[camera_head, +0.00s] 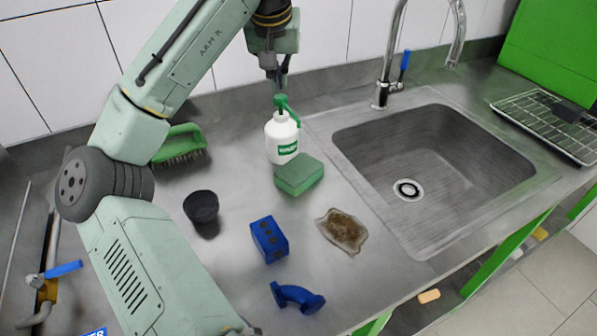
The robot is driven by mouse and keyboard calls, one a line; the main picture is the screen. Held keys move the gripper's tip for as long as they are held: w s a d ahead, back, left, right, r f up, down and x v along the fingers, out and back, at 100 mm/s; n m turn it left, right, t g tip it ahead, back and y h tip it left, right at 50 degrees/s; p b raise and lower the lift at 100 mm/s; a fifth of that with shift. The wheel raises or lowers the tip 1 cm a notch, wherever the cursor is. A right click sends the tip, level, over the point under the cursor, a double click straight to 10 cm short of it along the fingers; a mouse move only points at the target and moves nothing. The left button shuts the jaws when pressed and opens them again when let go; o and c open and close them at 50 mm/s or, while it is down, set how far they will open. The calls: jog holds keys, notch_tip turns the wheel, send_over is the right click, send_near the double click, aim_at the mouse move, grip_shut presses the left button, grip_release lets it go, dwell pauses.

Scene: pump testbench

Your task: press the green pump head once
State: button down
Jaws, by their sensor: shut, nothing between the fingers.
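A white pump bottle (282,141) with a green label stands upright on the steel counter, left of the sink. Its green pump head (283,104) sits on top, with the spout pointing to the lower right. My gripper (281,86) is shut and empty, pointing down just above the pump head. The fingertips are very close to the head; I cannot tell whether they touch it.
A green sponge (299,174) lies just in front of the bottle. A green brush (180,146), a dark cup (201,207), a blue block (269,239), a blue pipe piece (298,297) and a brown-filled dish (343,230) are on the counter. The sink (430,150) and faucet (388,70) are right.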

jog(key=shift+f, duration=0.15)
jog(key=shift+f+b, duration=0.85)
jog(key=shift+f, duration=0.5)
jog(key=shift+r+p, duration=1.2)
jog(key=shift+r, duration=0.2)
notch_tip(320, 180, up, 2)
jog(key=shift+r+p, duration=0.1)
jog(key=shift+p, duration=0.45)
jog(key=shift+r, duration=1.95)
